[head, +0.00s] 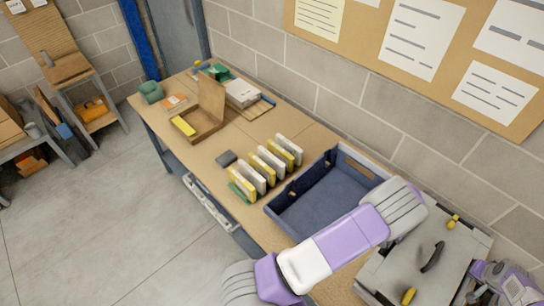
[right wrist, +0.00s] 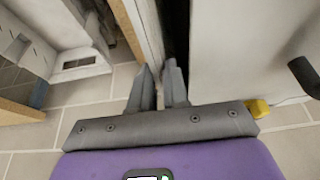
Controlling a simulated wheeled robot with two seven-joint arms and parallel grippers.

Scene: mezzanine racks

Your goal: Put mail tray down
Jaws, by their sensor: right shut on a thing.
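A dark blue, open tray (head: 318,203) with a cut-out in its rim lies on the wooden table and looks empty. My purple and white arm hides its near right corner. My right gripper (head: 478,295) is at the lower right, beside the edge of a flat grey case (head: 398,260), apart from the blue tray. In the right wrist view its fingers (right wrist: 158,88) are close together at the edge of the pale case (right wrist: 235,50). It is shut on what seems to be the case's edge; the contact is hard to see. My left gripper is not seen.
A row of yellow and white upright items (head: 266,166) stands left of the tray. An open brown box (head: 205,115) and papers lie farther along the table (head: 240,140). A brick wall with a noticeboard (head: 375,45) runs behind. The floor (head: 95,225) at left is clear.

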